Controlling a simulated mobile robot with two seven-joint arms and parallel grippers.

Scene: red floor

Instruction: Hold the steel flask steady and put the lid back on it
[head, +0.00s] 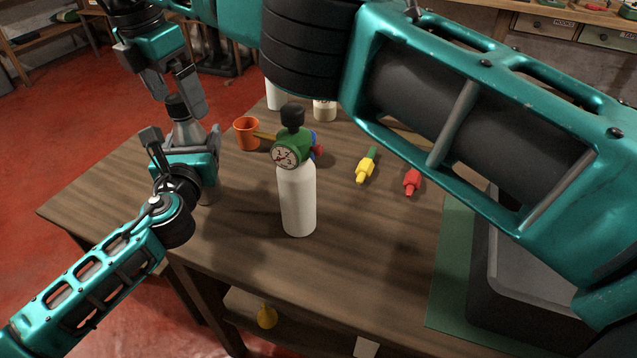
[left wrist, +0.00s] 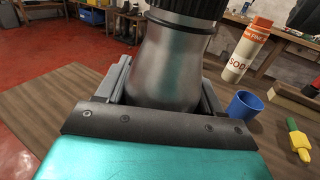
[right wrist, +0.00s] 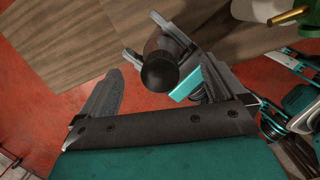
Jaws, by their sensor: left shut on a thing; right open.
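The steel flask (head: 188,130) stands upright near the left side of the wooden table. My left gripper (head: 185,148) is shut around its body; the flask also fills the middle of the left wrist view (left wrist: 168,70). The black lid (head: 178,105) sits at the flask's top; its ribbed side shows at the upper edge of the left wrist view (left wrist: 185,8). My right gripper (head: 174,92) is open just above, pointing down. In the right wrist view the round lid (right wrist: 160,73) lies between its spread fingers, with gaps on both sides. Whether the lid is fully seated cannot be told.
A white bottle with a gauge (head: 298,200) stands right of the flask. An orange cup (head: 246,134) is behind. Yellow (head: 365,170) and red (head: 412,181) tools lie farther right. A dark grey bin (head: 530,270) is at right. The front left tabletop is clear.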

